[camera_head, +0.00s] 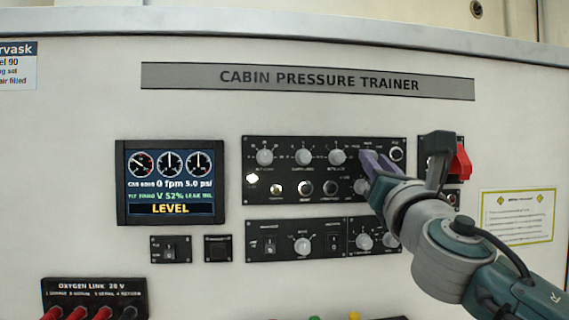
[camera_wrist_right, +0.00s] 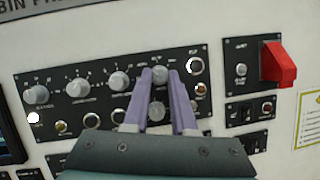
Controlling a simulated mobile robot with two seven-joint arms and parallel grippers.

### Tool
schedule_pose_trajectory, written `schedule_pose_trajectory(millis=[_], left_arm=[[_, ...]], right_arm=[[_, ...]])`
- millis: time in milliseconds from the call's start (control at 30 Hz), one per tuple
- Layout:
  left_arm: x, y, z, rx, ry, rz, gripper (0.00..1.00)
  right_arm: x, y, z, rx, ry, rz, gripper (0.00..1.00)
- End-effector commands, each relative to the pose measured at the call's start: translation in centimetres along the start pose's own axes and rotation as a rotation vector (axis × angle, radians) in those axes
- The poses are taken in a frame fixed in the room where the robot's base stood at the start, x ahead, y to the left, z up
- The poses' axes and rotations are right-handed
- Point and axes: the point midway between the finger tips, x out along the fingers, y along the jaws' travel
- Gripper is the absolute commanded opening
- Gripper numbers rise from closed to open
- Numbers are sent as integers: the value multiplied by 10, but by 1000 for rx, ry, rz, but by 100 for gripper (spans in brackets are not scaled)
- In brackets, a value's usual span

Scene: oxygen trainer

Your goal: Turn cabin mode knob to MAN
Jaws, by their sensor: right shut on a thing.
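The black upper control panel (camera_head: 325,143) carries a row of grey knobs under the CABIN PRESSURE TRAINER sign. My right gripper (camera_head: 368,158) reaches in from the right, with its purple fingers at the right end of that row. In the right wrist view, the fingertips are shut on the rightmost upper knob (camera_wrist_right: 159,74), one on each side. I take this to be the mode knob, but its lettering is too small to read. In the head view the fingers hide this knob, so I cannot tell its pointer direction. My left gripper is not in view.
A display (camera_head: 171,182) reading LEVEL is at left. A red guarded switch (camera_head: 461,162) is right of my gripper. Another grey knob (camera_wrist_right: 156,112) sits between the fingers, below the held one. A lower panel (camera_head: 285,240) and OXYGEN LINK sockets (camera_head: 95,299) are below.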

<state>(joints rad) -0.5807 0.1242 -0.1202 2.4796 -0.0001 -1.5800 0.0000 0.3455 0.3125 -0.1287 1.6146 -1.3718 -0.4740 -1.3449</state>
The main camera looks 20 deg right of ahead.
Motion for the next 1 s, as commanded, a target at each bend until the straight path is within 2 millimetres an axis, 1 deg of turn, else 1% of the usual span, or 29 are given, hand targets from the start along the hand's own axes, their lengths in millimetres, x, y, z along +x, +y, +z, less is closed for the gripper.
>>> schedule_pose_trajectory(millis=[533,1000], left_arm=[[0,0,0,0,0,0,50],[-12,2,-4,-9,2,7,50]], right_arm=[[1,5,2,458,15,-191,0],[2,7,6,867,29,-364,0]])
